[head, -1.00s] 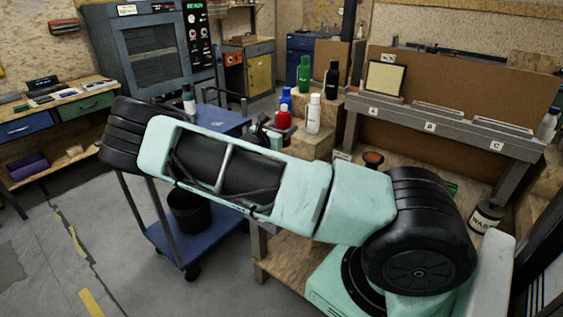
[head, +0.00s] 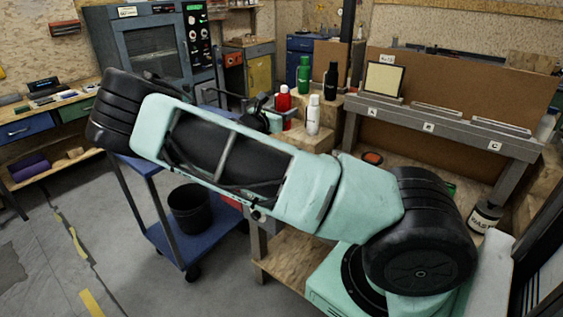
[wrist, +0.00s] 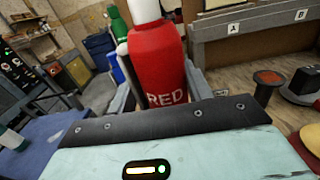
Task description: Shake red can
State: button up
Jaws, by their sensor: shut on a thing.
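The red can (head: 284,101) is a red bottle with a pale cap and white lettering. In the wrist view the red can (wrist: 158,62) fills the upper middle, upright, its lower end hidden by my gripper's housing. My gripper (wrist: 160,84) is shut on it, one grey finger at each side. In the head view my arm hides most of my gripper, and the can shows just beyond it, left of the white can.
A white can (head: 313,115), a green can (head: 304,75) and a black can (head: 331,80) stand on wooden blocks close by. A blue can (wrist: 115,68) shows behind the red one. The lettered rack (head: 430,127) is right; a blue trolley (head: 165,240) is left.

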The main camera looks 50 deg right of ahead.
notch_tip(320, 180, down, 7)
jog(key=shift+w+d+r, duration=0.1)
notch_tip(320, 180, up, 7)
jog(key=shift+r, duration=0.1)
notch_tip(320, 180, down, 7)
jog(key=shift+w+f, duration=0.15)
jog(key=shift+s+r, duration=0.2)
jog(key=shift+r, duration=0.05)
jog(key=shift+f, duration=0.1)
